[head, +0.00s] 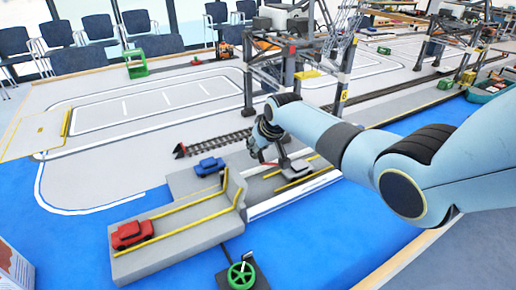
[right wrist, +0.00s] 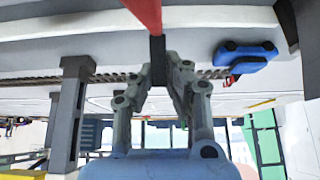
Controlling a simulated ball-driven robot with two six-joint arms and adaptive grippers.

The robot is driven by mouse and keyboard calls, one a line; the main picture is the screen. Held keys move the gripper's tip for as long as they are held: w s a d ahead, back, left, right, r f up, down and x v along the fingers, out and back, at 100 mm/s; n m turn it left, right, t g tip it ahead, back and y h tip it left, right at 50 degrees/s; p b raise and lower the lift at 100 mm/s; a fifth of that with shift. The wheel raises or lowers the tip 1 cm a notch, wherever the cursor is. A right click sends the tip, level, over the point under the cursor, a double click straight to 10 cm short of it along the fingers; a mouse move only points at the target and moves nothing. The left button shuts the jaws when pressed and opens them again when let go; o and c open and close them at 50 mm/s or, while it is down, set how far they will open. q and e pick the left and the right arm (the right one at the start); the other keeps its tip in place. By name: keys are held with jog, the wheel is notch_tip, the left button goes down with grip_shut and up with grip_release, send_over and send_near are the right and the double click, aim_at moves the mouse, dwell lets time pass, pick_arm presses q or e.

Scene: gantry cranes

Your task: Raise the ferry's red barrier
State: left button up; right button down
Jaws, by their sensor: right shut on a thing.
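In the right wrist view a red bar (right wrist: 146,14), which looks like the barrier, comes in from the top and ends in a dark section. My right gripper (right wrist: 164,68) is shut on that dark end. In the head view my right gripper (head: 262,138) is above the grey quay, near the crane's foot; the red bar cannot be made out there. The grey ferry (head: 190,238) with yellow lines lies on the blue water and carries a red car (head: 132,234). Its raised ramp part (head: 232,192) faces the quay. My left gripper is not in view.
A blue car (head: 209,166) stands left of my right gripper and also shows in the right wrist view (right wrist: 246,50). A pale car (head: 296,167) stands on the quay at right. A gantry crane (head: 290,65) rises behind. A green handwheel (head: 241,275) is at the front.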

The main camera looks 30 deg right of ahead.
jog(key=c, duration=1.3)
grip_release()
jog(key=v, duration=1.2)
